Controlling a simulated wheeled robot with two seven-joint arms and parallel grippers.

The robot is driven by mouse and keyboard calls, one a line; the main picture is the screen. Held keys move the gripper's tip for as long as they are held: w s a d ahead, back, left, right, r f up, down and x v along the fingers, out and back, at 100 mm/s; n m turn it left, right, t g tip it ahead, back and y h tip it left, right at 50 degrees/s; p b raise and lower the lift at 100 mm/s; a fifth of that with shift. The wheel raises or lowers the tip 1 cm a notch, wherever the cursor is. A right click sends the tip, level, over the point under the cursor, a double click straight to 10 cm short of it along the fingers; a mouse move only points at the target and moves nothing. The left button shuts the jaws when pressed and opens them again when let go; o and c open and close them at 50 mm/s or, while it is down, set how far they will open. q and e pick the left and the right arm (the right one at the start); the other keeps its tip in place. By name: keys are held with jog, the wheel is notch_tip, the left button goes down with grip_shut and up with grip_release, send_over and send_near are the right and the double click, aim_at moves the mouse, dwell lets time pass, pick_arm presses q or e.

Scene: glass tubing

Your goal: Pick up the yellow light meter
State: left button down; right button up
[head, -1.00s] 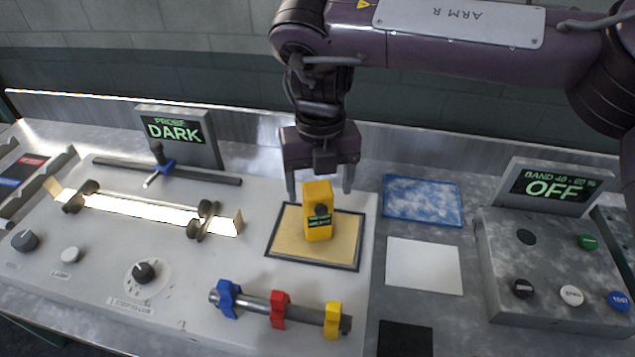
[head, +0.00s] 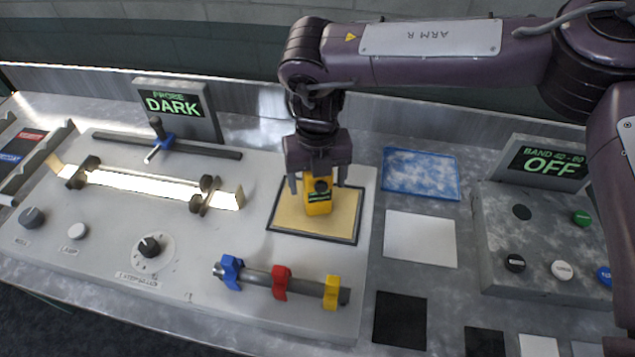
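The yellow light meter (head: 319,205) stands upright on the tan pad (head: 285,215) with a dark frame. It has a dark round spot and a small green-lit display on its front. My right gripper (head: 318,181) comes down over it from above, with one finger on each side of its upper part. The fingers look open, with small gaps between them and the meter. The meter's top is hidden by the gripper. My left gripper is not in view.
A rod with blue, red and yellow clips (head: 281,283) lies in front of the pad. A glowing tube on rollers (head: 140,195) is at left. A blue-white tile (head: 420,174) and white tile (head: 421,239) lie right of the pad, before a button box (head: 535,240).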

jog(key=c, duration=1.1)
jog(key=shift+c, duration=0.7)
jog(key=shift+r, duration=0.15)
